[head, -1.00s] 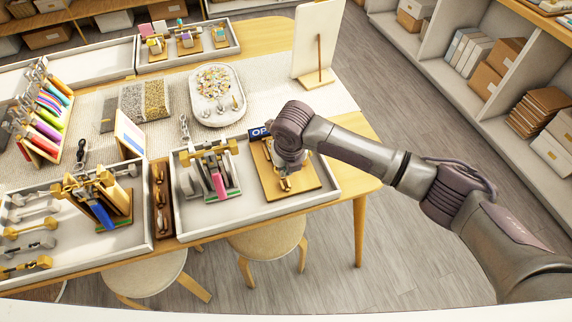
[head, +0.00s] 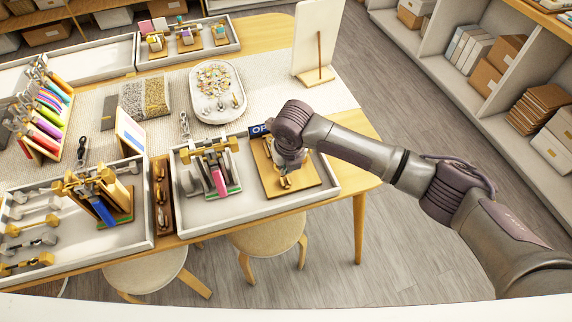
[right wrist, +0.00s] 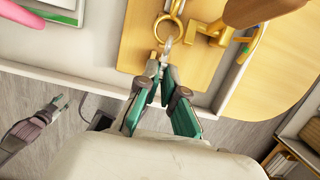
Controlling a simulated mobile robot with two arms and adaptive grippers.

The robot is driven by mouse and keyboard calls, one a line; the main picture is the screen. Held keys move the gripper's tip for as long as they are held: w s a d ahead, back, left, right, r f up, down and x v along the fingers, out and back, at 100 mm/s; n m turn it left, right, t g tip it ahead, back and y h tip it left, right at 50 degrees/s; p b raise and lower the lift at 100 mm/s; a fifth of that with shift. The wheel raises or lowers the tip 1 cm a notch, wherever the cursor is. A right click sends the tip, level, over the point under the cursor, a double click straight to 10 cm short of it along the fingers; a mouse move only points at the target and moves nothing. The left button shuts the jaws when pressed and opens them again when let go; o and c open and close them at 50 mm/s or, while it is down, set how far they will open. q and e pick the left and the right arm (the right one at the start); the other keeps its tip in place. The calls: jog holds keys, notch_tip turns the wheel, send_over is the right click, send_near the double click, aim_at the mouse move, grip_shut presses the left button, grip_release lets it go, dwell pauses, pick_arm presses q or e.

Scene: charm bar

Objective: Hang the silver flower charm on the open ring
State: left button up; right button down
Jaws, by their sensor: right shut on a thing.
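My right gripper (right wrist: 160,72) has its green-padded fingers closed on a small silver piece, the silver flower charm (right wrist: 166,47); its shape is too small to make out. The charm is right at the lower edge of an open ring (right wrist: 157,29), gold, on a wooden board (right wrist: 133,45). I cannot tell whether the charm is threaded on the ring or only beside it. In the head view the right hand is low over the board (head: 309,179) and hides most of the ring.
The board lies in a white tray (head: 330,182) with a stand (head: 219,180) holding a pink strip at its left. An OPEN sign (head: 259,130) stands behind. A white dish (head: 219,116) of charms is farther back. The table's right end is clear.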

aim_at(286, 175)
jog(key=shift+f, duration=0.7)
jog(key=shift+r, duration=0.1)
jog(key=shift+f, duration=0.6)
jog(key=shift+x, duration=0.95)
dwell(2.5)
jog(key=shift+s, duration=0.2)
jog(key=c, duration=1.2)
grip_release()
